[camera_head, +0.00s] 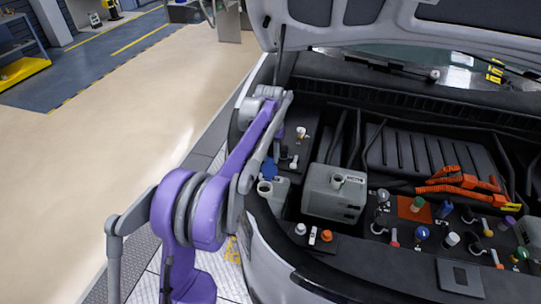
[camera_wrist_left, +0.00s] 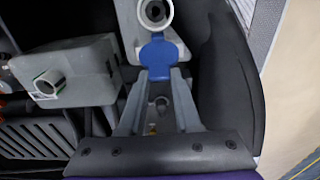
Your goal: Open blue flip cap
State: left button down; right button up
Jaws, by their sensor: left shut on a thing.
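The blue flip cap (camera_head: 269,171) stands swung back off the pale filler neck (camera_head: 264,187) of a light grey reservoir at the left side of the engine bay. In the left wrist view the blue cap (camera_wrist_left: 158,54) lies beside the round neck (camera_wrist_left: 155,12), whose dark opening is uncovered. My left gripper (camera_wrist_left: 160,72) is shut on the cap, with its two grey fingertips at the cap's near edge. In the head view the purple arm reaches in from the left and hides most of this gripper. My right gripper is not in view.
A larger grey tank (camera_head: 335,193) with an open white neck stands just right of the reservoir. Several coloured caps and orange cables (camera_head: 465,182) lie farther right. The raised hood (camera_head: 400,25) hangs above. The floor (camera_head: 110,120) at left is clear.

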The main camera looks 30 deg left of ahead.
pick_arm(q)
jog(key=c, duration=0.6)
grip_release()
jog(key=shift+w+f, duration=0.1)
jog(key=shift+w, duration=0.05)
notch_tip(320, 180, up, 11)
jog(key=shift+s+p, duration=0.35)
jog(key=shift+f, duration=0.1)
